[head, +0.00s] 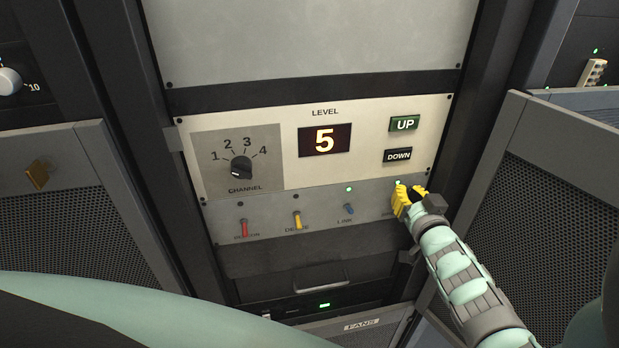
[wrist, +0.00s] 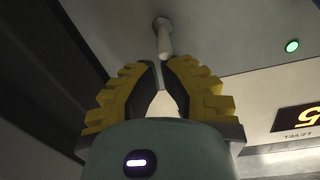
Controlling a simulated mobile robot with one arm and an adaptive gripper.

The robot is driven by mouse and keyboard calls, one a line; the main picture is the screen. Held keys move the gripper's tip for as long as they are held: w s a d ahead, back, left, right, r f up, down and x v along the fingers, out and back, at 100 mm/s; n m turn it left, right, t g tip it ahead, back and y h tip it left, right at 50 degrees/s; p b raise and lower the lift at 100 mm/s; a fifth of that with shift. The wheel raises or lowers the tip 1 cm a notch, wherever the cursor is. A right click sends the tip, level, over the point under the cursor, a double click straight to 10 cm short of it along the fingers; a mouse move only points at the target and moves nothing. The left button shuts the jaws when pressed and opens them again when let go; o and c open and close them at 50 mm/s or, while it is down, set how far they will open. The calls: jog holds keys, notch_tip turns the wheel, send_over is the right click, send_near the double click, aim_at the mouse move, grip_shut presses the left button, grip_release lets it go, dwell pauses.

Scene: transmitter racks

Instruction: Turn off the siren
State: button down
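A row of toggle switches runs along the grey lower panel (head: 268,222): red (head: 244,228), yellow (head: 297,220) and blue (head: 348,209). My gripper (head: 404,198) is at the right end of this row and hides the switch there and most of its label. A green light (head: 398,183) is lit just above it. In the wrist view, a white toggle lever (wrist: 164,40) stands just beyond my yellow fingertips (wrist: 161,64). A narrow gap shows between the fingers, in line with the lever. Whether they touch it is unclear.
Above the switches are a channel knob (head: 240,168), a level display (head: 324,140) reading 5, and UP (head: 404,124) and DOWN (head: 398,155) buttons. The blue switch, labelled LINK, has a lit green light (head: 349,189). Mesh doors (head: 545,215) flank the rack.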

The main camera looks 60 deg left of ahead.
jog(key=shift+f+b, duration=0.15)
jog(key=shift+b, duration=0.2)
jog(key=shift+d+f+y+b, duration=0.15)
jog(key=shift+y+b, duration=0.15)
jog(key=shift+b, duration=0.3)
jog(key=shift+s+d+t+y+b, duration=0.1)
jog(key=shift+t+y+b, duration=0.3)
jog(key=shift+b, duration=0.9)
